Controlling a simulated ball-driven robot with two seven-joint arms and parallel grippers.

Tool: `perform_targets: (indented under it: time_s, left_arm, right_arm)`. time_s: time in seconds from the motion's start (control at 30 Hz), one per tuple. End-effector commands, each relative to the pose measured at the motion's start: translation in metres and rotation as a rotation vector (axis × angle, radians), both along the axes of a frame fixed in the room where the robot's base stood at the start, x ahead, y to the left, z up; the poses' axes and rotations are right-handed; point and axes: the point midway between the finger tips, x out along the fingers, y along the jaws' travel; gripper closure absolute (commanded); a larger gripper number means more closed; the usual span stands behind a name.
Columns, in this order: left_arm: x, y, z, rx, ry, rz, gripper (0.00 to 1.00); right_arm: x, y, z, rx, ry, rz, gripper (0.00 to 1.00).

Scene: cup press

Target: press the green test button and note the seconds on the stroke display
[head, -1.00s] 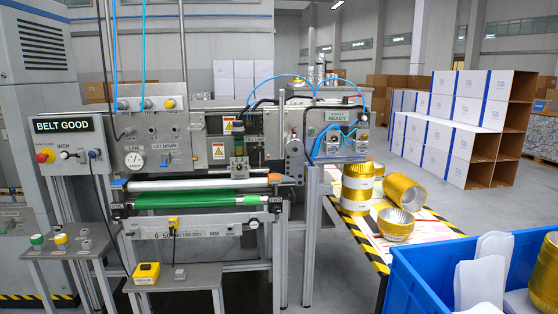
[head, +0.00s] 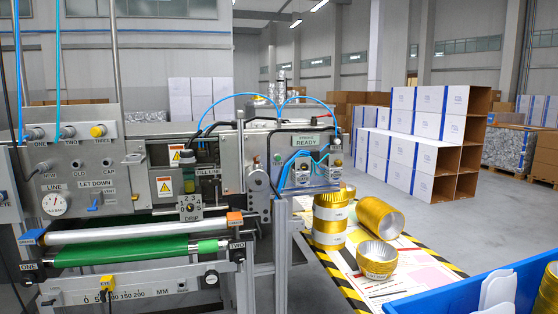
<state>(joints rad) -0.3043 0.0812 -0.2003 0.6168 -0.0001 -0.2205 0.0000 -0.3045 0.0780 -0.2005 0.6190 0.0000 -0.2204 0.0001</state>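The stroke display (head: 305,141) is a small pale panel at the top right of the machine and reads "STROKE READY". It shows no seconds. A small round green spot (head: 277,158) sits on the grey housing just left of and below the display; it is too small to tell whether it is the test button. Below the display is a press unit (head: 304,172) with blue hoses and a clear guard. Neither of my grippers is in view.
The machine's green belt roller (head: 135,251) and white roller (head: 140,231) stick out at front left. A blue crate (head: 450,290) fills the lower right. Floor is open behind the table.

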Motion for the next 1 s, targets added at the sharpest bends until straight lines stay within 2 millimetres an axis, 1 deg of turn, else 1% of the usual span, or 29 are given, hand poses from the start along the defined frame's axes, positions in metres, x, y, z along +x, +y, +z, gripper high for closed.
perform_targets:
  time_s: [0.03,0.07,0.1,0.6,1.0]
  left_arm:
    - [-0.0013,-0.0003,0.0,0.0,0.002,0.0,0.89]
    - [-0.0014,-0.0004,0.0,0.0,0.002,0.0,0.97]
    - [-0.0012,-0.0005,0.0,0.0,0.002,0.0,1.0]
    - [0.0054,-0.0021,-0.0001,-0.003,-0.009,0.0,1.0]
    - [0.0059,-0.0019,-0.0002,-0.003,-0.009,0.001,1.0]
  right_arm:
    - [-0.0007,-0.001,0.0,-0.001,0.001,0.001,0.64]
    - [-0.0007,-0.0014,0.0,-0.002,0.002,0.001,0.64]
    - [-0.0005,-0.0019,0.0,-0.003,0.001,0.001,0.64]
    - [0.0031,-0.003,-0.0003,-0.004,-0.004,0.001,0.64]
    - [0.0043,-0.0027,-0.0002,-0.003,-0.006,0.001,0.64]
